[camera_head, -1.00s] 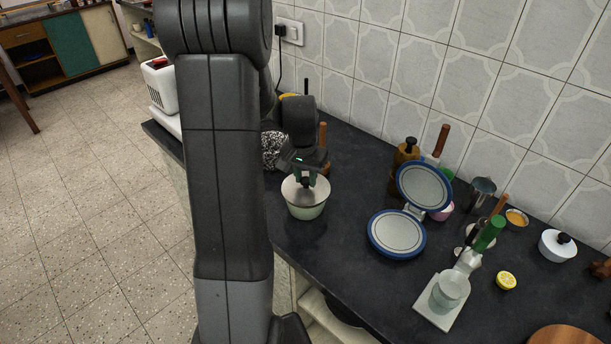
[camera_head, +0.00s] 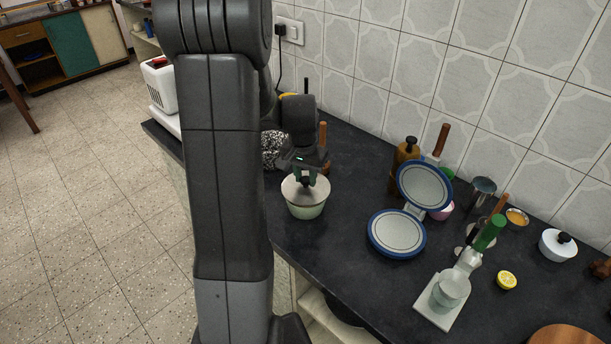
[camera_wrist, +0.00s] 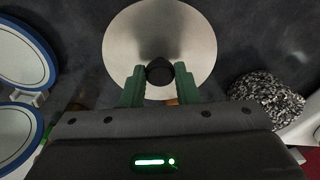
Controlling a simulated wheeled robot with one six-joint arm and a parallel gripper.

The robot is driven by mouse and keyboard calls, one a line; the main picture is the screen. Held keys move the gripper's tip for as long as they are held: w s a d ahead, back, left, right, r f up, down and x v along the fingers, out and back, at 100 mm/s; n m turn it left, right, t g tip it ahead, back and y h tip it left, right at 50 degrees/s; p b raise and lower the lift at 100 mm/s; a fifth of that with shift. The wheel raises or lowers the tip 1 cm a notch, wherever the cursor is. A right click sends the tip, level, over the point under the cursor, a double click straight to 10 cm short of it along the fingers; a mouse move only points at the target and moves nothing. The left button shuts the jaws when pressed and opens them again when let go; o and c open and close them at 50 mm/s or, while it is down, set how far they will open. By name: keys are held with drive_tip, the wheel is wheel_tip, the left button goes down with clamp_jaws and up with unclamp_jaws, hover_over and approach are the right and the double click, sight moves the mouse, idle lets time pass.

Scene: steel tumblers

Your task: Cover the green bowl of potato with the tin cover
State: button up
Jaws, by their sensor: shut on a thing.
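The tin cover (camera_head: 297,190) is a flat round metal disc with a dark knob. It lies over the mouth of the green bowl (camera_head: 306,211), which stands on the dark counter; a fine gap between them cannot be told. My gripper (camera_head: 307,181) is above the cover, with its fingers at the knob. In the wrist view the green fingers (camera_wrist: 160,76) are shut on the dark knob, and the cover (camera_wrist: 160,35) spreads out beyond them. The potato is hidden under the cover, and the wrist view does not show the bowl.
A blue-rimmed hinged appliance (camera_head: 397,232) stands open to the right of the bowl. A speckled black-and-white object (camera_head: 271,150) is behind it on the left, beside my gripper. A white press with a green handle (camera_head: 447,292) stands farther right. Counter between bowl and appliance is clear.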

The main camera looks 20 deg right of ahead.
drive_tip(key=shift+f+b, duration=0.55)
drive_tip(key=shift+f, duration=0.15)
drive_tip(key=o, duration=1)
drive_tip(key=shift+o, duration=0.2)
wheel_tip(320, 180, up, 14)
drive_tip(key=s+a, duration=0.1)
drive_tip(key=shift+a+f, duration=0.1)
drive_tip(key=shift+f, duration=0.15)
drive_tip(key=f, duration=0.9)
drive_tip(key=w+d+f, duration=0.1)
drive_tip(key=f, duration=0.3)
drive_tip(key=shift+d+f, duration=0.1)
drive_tip(key=shift+f, duration=0.05)
drive_tip(key=shift+r, duration=0.2)
